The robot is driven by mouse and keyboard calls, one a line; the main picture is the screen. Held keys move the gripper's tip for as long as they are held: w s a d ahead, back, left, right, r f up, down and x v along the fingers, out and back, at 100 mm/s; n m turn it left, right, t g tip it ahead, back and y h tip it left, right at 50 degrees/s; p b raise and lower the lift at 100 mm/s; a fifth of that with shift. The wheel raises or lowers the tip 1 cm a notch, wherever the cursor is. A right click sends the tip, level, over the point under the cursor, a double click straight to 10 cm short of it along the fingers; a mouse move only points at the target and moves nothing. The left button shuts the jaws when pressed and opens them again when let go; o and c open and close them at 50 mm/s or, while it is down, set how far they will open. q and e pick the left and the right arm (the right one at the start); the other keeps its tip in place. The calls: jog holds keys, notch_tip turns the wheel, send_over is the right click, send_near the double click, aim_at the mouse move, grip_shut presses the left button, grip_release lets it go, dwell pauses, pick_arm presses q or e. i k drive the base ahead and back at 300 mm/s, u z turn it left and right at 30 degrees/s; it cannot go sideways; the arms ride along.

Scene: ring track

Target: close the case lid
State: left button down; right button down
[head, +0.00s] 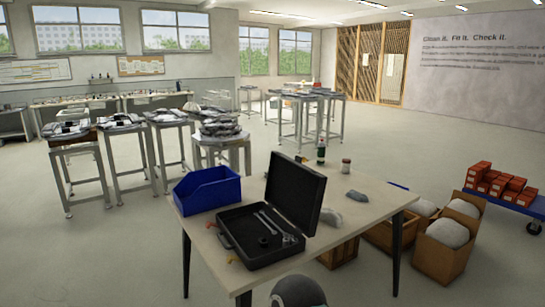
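The black case (228,240) lies on the pale table (365,205). Its lid (297,193) stands open, raised steeply at the back right side of the base. A wrench and several small metal parts lie inside the open base. Neither of my grippers shows in the head view. A dark rounded part at the bottom edge, in front of the table, looks like part of my own body.
A blue bin (207,190) stands left of the case, close to it. A green bottle (321,153), a small jar (346,166) and grey cloths (357,196) are behind and right of the lid. Cardboard boxes (440,258) with white sacks stand on the floor at right.

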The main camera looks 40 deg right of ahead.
aim_at(294, 189)
jog(key=z, duration=0.15)
jog(key=i, duration=0.8)
jog(key=z, duration=0.65)
